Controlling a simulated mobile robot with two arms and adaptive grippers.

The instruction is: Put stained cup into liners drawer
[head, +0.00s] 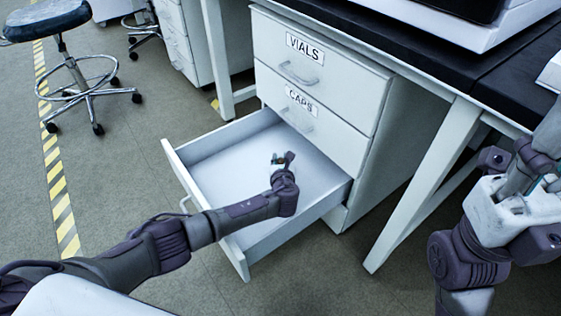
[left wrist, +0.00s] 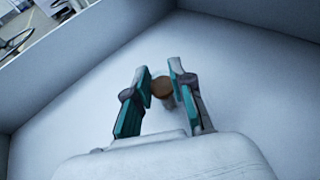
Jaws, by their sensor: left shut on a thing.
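The lowest drawer (head: 225,175) of the white cabinet is pulled out and looks empty inside; no label on it shows. My left gripper (head: 284,159) is inside the open drawer's outline, above its floor. In the left wrist view, its two teal-padded fingers (left wrist: 160,78) are shut on a small cup (left wrist: 162,87) with a brown stain or content in its mouth. The pale drawer floor (left wrist: 250,75) lies beneath. The cup is barely visible in the head view. My right arm is folded at the right edge, and its gripper (head: 528,165) shows only in part.
Closed drawers labelled VIALS (head: 305,47) and CAPS (head: 300,100) are above the open drawer. A black-topped bench (head: 400,45) with white legs stands over and beside the cabinet. A stool (head: 75,75) stands back left by striped floor tape.

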